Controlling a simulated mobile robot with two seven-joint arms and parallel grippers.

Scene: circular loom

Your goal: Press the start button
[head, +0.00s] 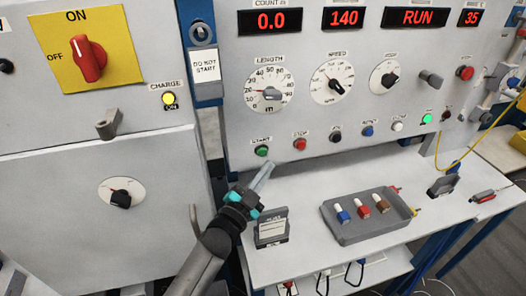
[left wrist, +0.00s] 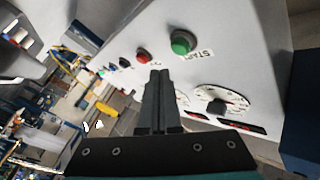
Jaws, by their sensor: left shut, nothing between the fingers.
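The green start button (head: 262,151) sits on the lower left of the grey control panel, under a START label. In the left wrist view the start button (left wrist: 183,43) is ahead of and a little right of the fingertips. My left gripper (head: 265,172) is shut and empty, its tips just below the start button in the head view. In the left wrist view the left gripper (left wrist: 158,72) points toward the panel, with a visible gap to the button. The red stop button (head: 300,144) is to the right of start. My right gripper is not in view.
A grey tray (head: 345,238) with several coloured pieces stands on the white shelf below the panel. A small dark labelled holder (head: 272,228) stands beside my left gripper. A DO NOT START tag (head: 205,67) hangs left of the panel. The display reads RUN.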

